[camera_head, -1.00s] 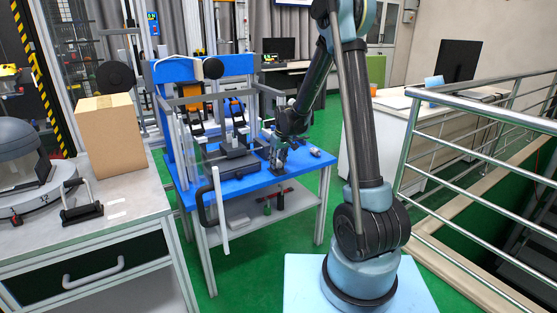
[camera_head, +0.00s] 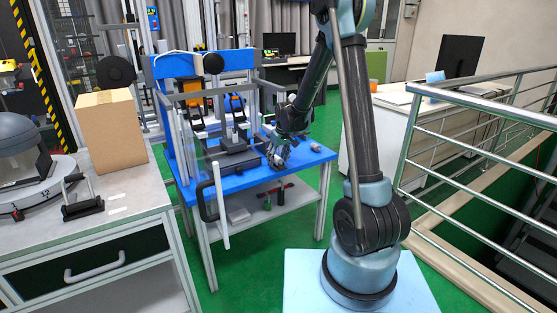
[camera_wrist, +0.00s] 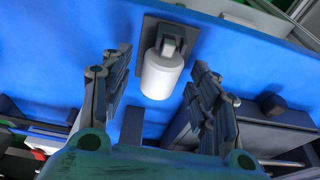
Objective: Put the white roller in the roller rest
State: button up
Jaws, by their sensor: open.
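The white roller (camera_wrist: 161,76) shows in the wrist view as a short white cylinder over the blue table top. Its far end meets a dark bracket on a dark plate (camera_wrist: 150,30), which may be the roller rest; I cannot tell whether the two are joined. My gripper (camera_wrist: 160,62) is open, with one dark finger on each side of the roller and a visible gap on both sides. In the head view, my gripper (camera_head: 279,153) is low over the blue table, right of the dark framed machine. The roller is hard to make out there.
The blue table (camera_head: 250,181) carries a dark machine with a clear-panelled frame (camera_head: 233,158) close left of my gripper. A small object (camera_head: 315,147) lies near the table's right corner. A cardboard box (camera_head: 110,133) stands on the left bench. Metal railings (camera_head: 470,120) are at right.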

jog(key=v, duration=1.1)
jog(key=shift+r, duration=0.4)
jog(key=shift+s, duration=0.1)
jog(key=s+d+r+m+h, duration=0.1)
jog(key=s+d+r+m, duration=0.15)
jog(key=s+d, duration=0.65)
jog(key=s+d+r+m, duration=0.1)
jog(key=s+d+r, duration=0.2)
jog(key=s+d, duration=0.5)
jog(key=s+d+f+m, duration=0.1)
jog(key=s+d+f, duration=0.1)
jog(key=s, duration=0.5)
jog(key=s+d+f+m, duration=0.1)
jog(key=s+d+f, duration=0.1)
jog(key=s, duration=0.5)
jog(key=s+d+f+m, duration=0.1)
jog(key=s+f, duration=0.3)
jog(key=s, duration=0.3)
jog(key=shift+s+d+h, duration=0.2)
jog(key=shift+d+h, duration=0.2)
